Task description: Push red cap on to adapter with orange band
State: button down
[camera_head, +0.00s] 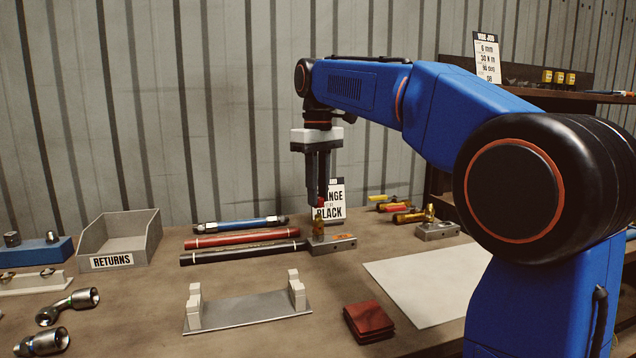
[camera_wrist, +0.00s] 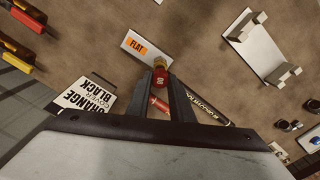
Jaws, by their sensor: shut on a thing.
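My gripper (camera_head: 318,198) points straight down over the bench and is shut on the red cap (camera_head: 322,203). The cap also shows between the fingertips in the wrist view (camera_wrist: 162,78). The brass adapter (camera_head: 319,231) stands upright in a grey block (camera_head: 343,243) right below the cap; its top also shows in the wrist view (camera_wrist: 160,62). An orange label on this block reads "FLAT" in the wrist view (camera_wrist: 138,46). The cap is in line with the adapter and very close to it; I cannot tell whether they touch. The fingers hide part of the cap.
A sign (camera_head: 330,203) stands close behind the block. Red and black hoses (camera_head: 242,238) lie to the left. A second block (camera_head: 436,231) with a brass fitting stands right, near screwdrivers. A cradle (camera_head: 248,309) and red cloths (camera_head: 369,320) lie in front.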

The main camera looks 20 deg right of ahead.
aim_at(318, 215)
jog(key=shift+f, duration=0.55)
jog(key=shift+f, duration=1.3)
dwell(1.1)
jog(key=c, duration=1.5)
grip_release()
notch_tip(318, 215, up, 11)
jog(key=shift+r, duration=0.5)
